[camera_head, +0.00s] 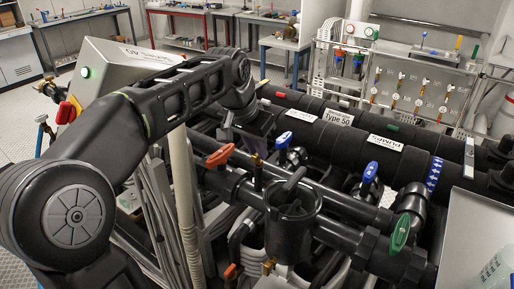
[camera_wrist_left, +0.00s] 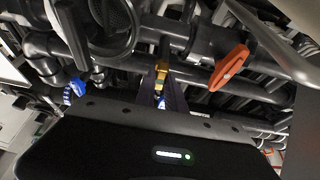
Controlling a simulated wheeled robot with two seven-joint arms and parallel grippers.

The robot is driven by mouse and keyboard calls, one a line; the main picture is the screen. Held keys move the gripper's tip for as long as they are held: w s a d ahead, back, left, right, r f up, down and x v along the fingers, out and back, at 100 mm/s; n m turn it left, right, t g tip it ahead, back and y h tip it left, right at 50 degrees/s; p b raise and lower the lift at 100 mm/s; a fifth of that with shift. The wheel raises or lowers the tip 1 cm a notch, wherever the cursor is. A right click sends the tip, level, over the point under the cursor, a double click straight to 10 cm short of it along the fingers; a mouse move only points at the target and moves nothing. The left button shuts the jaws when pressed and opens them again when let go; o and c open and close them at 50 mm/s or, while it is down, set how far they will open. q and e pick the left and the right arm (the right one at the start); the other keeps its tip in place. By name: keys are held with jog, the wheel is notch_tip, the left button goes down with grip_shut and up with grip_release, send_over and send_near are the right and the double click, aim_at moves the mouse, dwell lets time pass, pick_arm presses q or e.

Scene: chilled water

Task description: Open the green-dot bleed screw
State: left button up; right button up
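My left gripper (camera_head: 256,148) reaches down over the dark pipes. In the left wrist view its two dark fingers (camera_wrist_left: 161,88) have a narrow gap between them. A small brass fitting (camera_head: 256,161) stands upright right at the fingertips; it also shows in the left wrist view (camera_wrist_left: 161,71). I cannot tell whether the fingers touch it. No green dot is clear on it, so I cannot tell whether it is the green-dot bleed screw. Another brass fitting (camera_head: 268,267) sits lower, below the black strainer body. My right gripper is not in view.
An orange lever (camera_head: 220,156) is close left of the gripper; it shows in the left wrist view (camera_wrist_left: 229,67). The black strainer body (camera_head: 292,222), a blue lever (camera_head: 284,140), another blue lever (camera_head: 371,171) and a green lever (camera_head: 400,233) stand nearby. Thick pipes (camera_head: 350,120) run behind.

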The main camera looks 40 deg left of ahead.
pick_arm(q)
grip_shut()
jog(key=shift+n, duration=0.4)
jog(key=n+y+b, duration=0.1)
jog(key=n, duration=0.1)
jog(key=shift+d+n, duration=0.15)
jog(key=shift+n, duration=0.15)
jog(key=n+y, duration=0.1)
jog(key=n, duration=0.1)
jog(key=shift+w+n, duration=0.1)
jog(key=shift+n, duration=0.3)
jog(key=n+g+y, duration=0.1)
jog(key=n, duration=0.1)
jog(key=shift+d+n, duration=0.15)
jog(key=shift+n, duration=0.15)
jog(key=shift+w+n+g+y+p, duration=0.1)
jog(key=shift+n+g+y+p, duration=0.35)
jog(key=shift+n, duration=1.25)
jog(key=shift+g, duration=0.25)
